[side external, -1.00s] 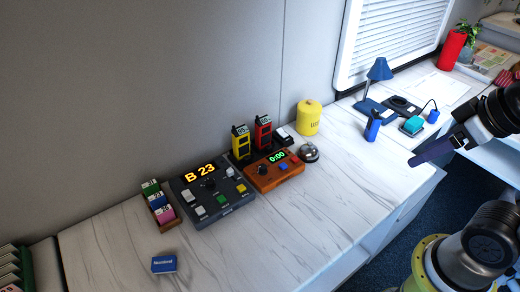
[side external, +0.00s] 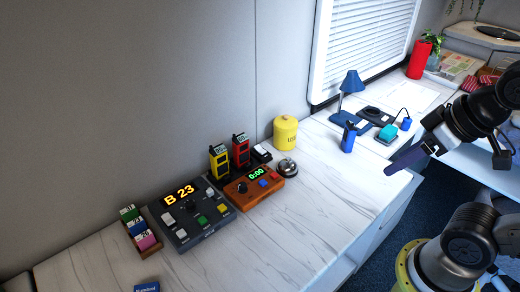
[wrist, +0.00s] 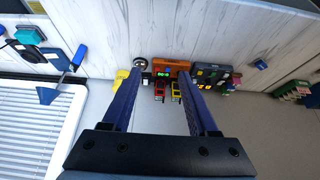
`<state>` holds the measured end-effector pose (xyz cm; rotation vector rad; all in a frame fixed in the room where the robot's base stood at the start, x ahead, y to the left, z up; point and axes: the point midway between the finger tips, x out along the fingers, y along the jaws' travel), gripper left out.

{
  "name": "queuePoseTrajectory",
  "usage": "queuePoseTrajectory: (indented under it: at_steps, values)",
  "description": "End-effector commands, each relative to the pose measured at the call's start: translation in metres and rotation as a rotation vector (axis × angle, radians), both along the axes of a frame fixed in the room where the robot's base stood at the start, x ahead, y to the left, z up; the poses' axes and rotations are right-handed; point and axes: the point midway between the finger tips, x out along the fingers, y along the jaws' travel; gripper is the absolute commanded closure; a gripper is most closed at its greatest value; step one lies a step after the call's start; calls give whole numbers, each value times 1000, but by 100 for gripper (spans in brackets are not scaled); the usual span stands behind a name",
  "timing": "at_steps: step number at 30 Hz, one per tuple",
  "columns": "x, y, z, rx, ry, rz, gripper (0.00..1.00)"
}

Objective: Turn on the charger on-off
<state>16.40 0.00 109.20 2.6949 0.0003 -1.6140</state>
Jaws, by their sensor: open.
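A black charger dock (side external: 225,178) stands against the wall on the white marbled counter in the side external view. It holds a yellow handset (side external: 219,163) and a red handset (side external: 240,151). A white rocker-like switch (side external: 263,151) sits on a black block at its right end; its position is too small to tell. In the wrist view the red handset (wrist: 160,91) and yellow handset (wrist: 177,91) show between my fingers, far off. My gripper (side external: 389,172) is open and empty, in the air well right of the dock. It also shows in the wrist view (wrist: 159,80).
An orange timer box (side external: 253,186) and a silver bell (side external: 287,167) stand in front of the dock. A grey "B 23" console (side external: 190,212) is left, a yellow canister (side external: 285,133) right. Counter between bell and gripper is clear.

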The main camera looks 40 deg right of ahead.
Motion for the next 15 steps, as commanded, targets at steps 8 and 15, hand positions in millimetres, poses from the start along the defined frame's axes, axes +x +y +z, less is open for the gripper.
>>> queuePoseTrajectory:
  at_steps: [8,15]
  values:
    - [5,0,7,-91,-26,168,93]
    - [60,1,63,-317,-138,519,100]
